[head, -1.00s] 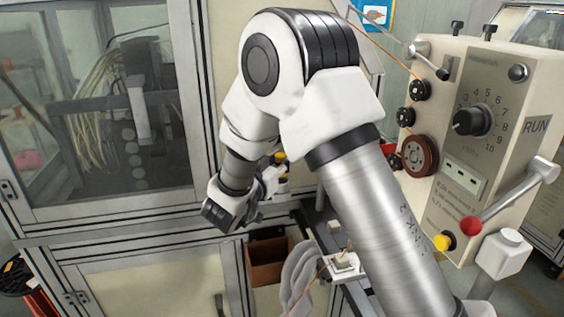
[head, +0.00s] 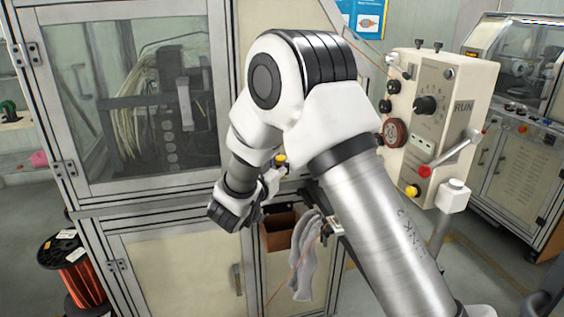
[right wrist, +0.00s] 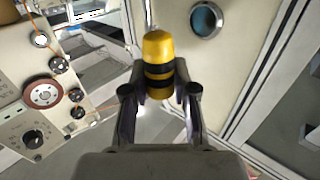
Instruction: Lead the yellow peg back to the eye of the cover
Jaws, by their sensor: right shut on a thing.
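My right gripper (head: 274,174) is shut on the yellow peg (head: 281,159), and my forearm and wrist hide part of both. In the right wrist view the peg (right wrist: 158,50) stands upright between the two fingers (right wrist: 160,84), yellow with black bands. A round, blue-tinted opening with a metal rim (right wrist: 206,20) is in the pale panel right of the peg, apart from it. I cannot tell whether this is the eye of the cover. No other eye is clear in the head view. My left gripper is not in view.
The control box (head: 425,125) with dial and lever stands right of my arm. A framed cabinet with a window (head: 150,110) fills the left. A brown bin (head: 279,231) and grey gloves (head: 303,255) are below the gripper. A copper wire spool (head: 78,275) stands at lower left.

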